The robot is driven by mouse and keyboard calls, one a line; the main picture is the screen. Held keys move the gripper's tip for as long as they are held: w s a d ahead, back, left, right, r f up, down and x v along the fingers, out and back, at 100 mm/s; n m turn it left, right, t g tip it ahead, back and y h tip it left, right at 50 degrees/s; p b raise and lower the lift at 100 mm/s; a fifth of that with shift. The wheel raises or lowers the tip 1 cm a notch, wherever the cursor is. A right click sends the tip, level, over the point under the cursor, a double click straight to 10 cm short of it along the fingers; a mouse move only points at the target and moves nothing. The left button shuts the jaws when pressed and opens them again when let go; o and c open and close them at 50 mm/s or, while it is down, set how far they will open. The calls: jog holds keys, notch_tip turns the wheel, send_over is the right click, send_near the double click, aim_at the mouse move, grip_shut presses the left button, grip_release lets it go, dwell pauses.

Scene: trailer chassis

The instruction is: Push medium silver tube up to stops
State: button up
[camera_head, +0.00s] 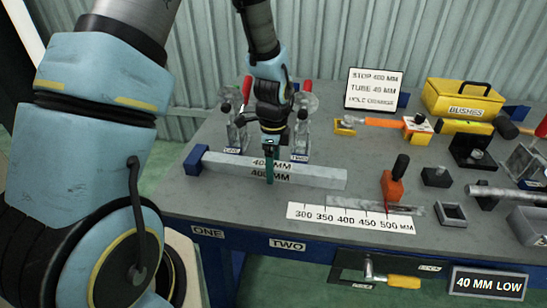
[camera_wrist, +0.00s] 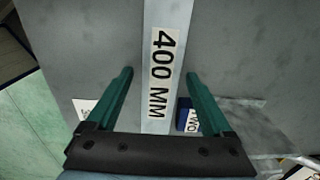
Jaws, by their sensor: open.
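The silver square tube (camera_head: 318,177), labelled 400 MM, lies lengthwise on the grey bench. Its left end is at a blue block (camera_head: 194,160); whether they touch cannot be told. My gripper (camera_head: 270,165) points down at the tube near its middle, with one teal finger in front of the tube's near side. In the wrist view the tube (camera_wrist: 155,15) runs between the fingers of my gripper (camera_wrist: 158,75). The fingers are open, with visible gaps on both sides.
Two toggle clamps with red handles, left (camera_head: 237,125) and right (camera_head: 303,120), stand behind the tube. A ruler plate (camera_head: 350,216) lies in front. Orange-handled tools, a yellow box (camera_head: 462,100) and metal parts crowd the right side.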

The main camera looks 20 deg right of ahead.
jog(key=shift+c, duration=0.2)
grip_shut()
dwell(0.6)
dwell(0.9)
jog(key=shift+w+a, duration=0.1)
jog(key=shift+a, duration=0.05)
dwell(0.3)
jog(key=shift+w+p, duration=0.35)
jog(key=shift+w, duration=0.05)
dwell(0.6)
jog(key=shift+c, duration=1.2)
grip_release()
jog(key=shift+o, duration=1.4)
jog(key=shift+s, duration=0.15)
